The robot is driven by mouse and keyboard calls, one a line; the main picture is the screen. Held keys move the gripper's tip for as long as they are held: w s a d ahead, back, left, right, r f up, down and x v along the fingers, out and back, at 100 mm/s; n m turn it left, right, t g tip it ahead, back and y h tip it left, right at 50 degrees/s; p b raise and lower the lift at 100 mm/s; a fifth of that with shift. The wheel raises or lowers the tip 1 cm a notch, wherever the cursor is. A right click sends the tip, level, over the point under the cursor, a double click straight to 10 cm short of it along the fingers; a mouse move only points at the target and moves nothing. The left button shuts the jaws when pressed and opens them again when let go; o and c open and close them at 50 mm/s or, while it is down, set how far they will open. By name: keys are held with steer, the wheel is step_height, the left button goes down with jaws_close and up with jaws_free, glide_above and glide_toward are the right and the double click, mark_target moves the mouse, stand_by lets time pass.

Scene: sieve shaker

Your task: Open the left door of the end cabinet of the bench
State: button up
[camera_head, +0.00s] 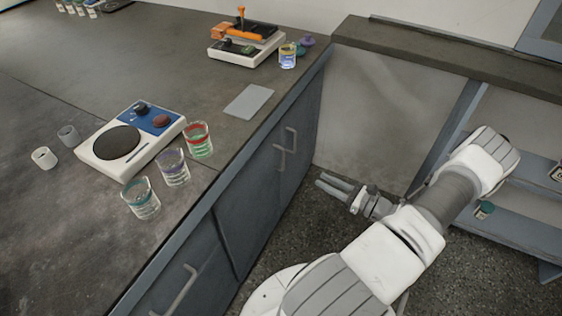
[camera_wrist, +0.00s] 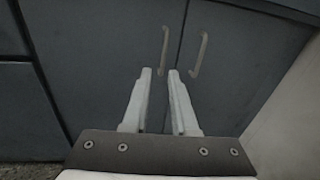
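The end cabinet of the bench has two dark grey doors, both shut. The left door (camera_head: 244,200) has a pale bar handle (camera_head: 279,157) near the seam; in the wrist view the left door (camera_wrist: 110,50) and its handle (camera_wrist: 164,48) are just left of the seam. The right door (camera_wrist: 235,60) has its own handle (camera_wrist: 200,54). My gripper (camera_head: 322,184) is open and empty, in front of the doors. In the wrist view its fingertips (camera_wrist: 160,73) are on either side of the left handle's lower end in the picture. I see no clear contact; the depth gap is hard to judge.
The benchtop (camera_head: 60,195) carries a hotplate-like device (camera_head: 116,142), several glasses and an orange-topped device (camera_head: 240,38). A pale end wall (camera_head: 375,110) stands close beside the right door. Open shelving (camera_head: 520,230) is behind my arm. Speckled floor in front of the cabinet is clear.

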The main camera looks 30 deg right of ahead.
steer(key=f+m, duration=0.1)
steer(key=b, duration=0.3)
glide_above(283, 170)
steer(key=shift+w+d+h, duration=0.2)
steer(key=shift+w+h, duration=0.05)
steer(key=shift+h, duration=0.15)
jaws_close()
stand_by(1.2)
